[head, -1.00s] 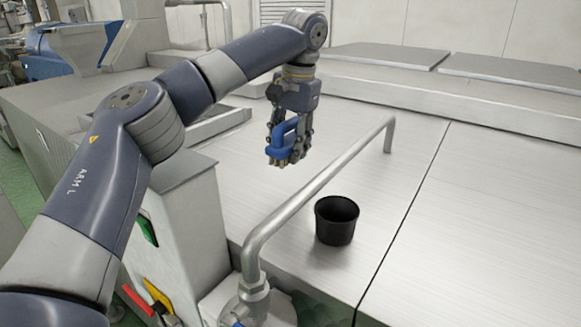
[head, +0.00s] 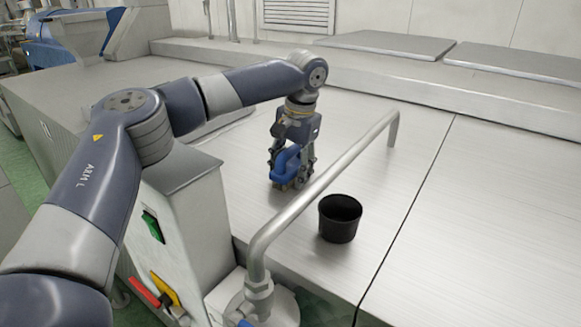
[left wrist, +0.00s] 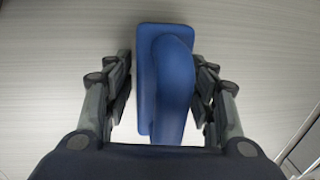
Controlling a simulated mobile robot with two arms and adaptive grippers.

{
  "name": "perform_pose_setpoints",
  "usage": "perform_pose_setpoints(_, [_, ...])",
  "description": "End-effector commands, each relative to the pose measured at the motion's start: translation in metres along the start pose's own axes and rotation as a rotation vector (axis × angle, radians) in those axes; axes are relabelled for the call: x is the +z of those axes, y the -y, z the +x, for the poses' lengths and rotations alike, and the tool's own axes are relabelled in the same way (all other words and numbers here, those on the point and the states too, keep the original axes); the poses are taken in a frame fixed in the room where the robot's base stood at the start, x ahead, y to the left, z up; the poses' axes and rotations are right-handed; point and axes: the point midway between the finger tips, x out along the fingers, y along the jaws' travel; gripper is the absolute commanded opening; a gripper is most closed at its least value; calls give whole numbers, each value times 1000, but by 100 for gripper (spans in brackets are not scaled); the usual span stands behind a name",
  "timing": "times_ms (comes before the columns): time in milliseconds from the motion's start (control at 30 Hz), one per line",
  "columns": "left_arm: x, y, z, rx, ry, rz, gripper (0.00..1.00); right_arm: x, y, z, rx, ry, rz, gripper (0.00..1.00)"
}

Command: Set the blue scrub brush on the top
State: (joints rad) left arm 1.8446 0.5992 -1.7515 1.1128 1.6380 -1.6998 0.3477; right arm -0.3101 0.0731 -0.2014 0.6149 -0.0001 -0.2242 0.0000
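The blue scrub brush (head: 287,163) is on the steel top (head: 231,170), behind the bent pipe. Its bristle side is down at the surface, as far as I can tell. In the left wrist view the brush (left wrist: 172,85) lies between the two fingers, with a gap beside its handle on the left. My left gripper (head: 291,172) is low over the top, its fingers spread around the brush and open. The fingertips are partly hidden in the head view. My right gripper is not in view.
A bent metal pipe (head: 325,180) crosses just in front of the brush. A grey box (head: 187,205) with a green switch is at the near left. The top to the right is clear.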

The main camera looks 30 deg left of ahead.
Motion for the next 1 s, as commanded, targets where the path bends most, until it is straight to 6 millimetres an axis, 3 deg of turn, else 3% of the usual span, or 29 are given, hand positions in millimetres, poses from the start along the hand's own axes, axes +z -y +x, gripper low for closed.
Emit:
perform_pose_setpoints(467, [-1, -1, -10, 0, -5, 1, 61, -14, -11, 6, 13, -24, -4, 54])
perform_pose_setpoints(767, [-1, -2, -71, 2, -6, 0, 61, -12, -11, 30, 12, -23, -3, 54])
perform_pose_setpoints(1000, [0, 0, -113, 0, -2, -1, 61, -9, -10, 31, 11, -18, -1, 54])
